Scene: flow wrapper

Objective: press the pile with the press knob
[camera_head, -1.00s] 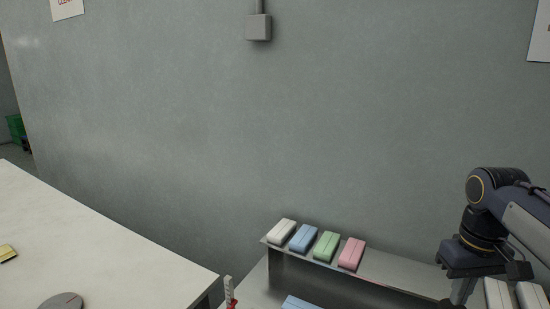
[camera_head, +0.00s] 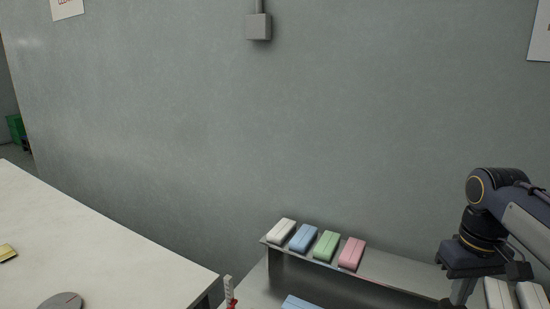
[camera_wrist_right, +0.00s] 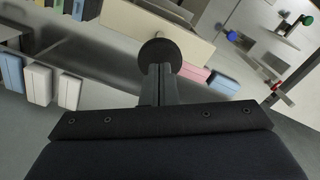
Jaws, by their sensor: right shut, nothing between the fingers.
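My right gripper (camera_head: 459,292) points down at the far right of the head view, by the metal shelf. The right wrist view shows its fingers (camera_wrist_right: 158,84) shut. A dark round knob (camera_wrist_right: 160,54) shows right at the fingertips; I cannot tell whether it touches them or lies beyond, and it may be the press knob. A beige board (camera_wrist_right: 150,20) lies behind it. No pile can be made out for certain. My left gripper is not in view.
A metal shelf (camera_head: 385,271) carries white (camera_head: 282,231), blue (camera_head: 303,238), green (camera_head: 326,245) and pink (camera_head: 351,254) packs. White packs (camera_wrist_right: 37,85) also show in the wrist view, left. Green (camera_wrist_right: 307,20) and blue (camera_wrist_right: 232,36) knobs sit at right. A white table (camera_head: 95,240) stands left.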

